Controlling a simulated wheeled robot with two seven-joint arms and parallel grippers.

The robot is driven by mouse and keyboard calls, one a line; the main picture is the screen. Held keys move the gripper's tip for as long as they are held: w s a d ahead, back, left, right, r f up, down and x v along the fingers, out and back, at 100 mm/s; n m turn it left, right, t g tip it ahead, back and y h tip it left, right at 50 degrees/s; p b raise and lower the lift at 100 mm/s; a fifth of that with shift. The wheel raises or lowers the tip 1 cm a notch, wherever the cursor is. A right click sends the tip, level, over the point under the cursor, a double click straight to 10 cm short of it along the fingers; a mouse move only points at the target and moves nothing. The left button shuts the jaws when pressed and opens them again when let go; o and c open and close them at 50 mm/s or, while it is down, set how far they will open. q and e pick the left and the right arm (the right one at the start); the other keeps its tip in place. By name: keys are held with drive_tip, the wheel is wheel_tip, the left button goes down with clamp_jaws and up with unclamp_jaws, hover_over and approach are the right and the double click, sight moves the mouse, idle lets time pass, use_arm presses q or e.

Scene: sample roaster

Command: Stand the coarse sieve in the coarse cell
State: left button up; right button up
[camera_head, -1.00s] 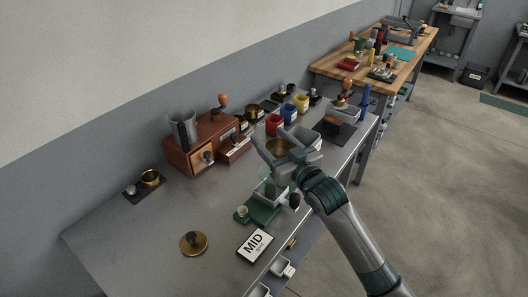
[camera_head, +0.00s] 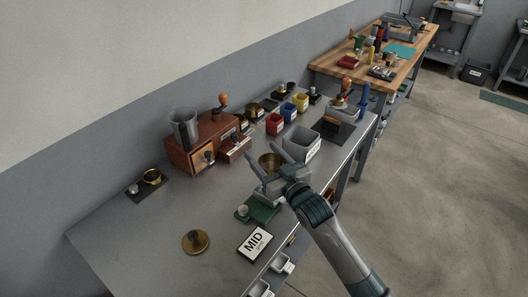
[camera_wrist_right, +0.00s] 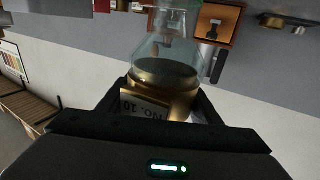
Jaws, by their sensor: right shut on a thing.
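My right gripper (camera_head: 279,166) is shut on a round brass sieve (camera_head: 269,160) and holds it above the front part of the grey bench. In the right wrist view the sieve (camera_wrist_right: 160,97) sits between the fingers, and its label reads "No. 10". A clear glass-like vessel (camera_wrist_right: 170,48) shows just beyond the sieve there; I cannot tell if they touch. A green-based item (camera_head: 262,210) stands below the gripper, partly hidden by it. I cannot tell which spot is the coarse cell. My left gripper is out of view.
A grey bin (camera_head: 303,143) stands just beyond the gripper. A "MID" card (camera_head: 255,243) and a brass knobbed disc (camera_head: 195,241) lie nearer. A wooden drawer box (camera_head: 200,150) stands against the wall, with red (camera_head: 274,124) and other coloured cups beside it.

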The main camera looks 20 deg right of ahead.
drive_tip(key=shift+f, duration=0.25)
drive_tip(key=o, duration=1.2)
drive_tip(key=shift+c, duration=0.2)
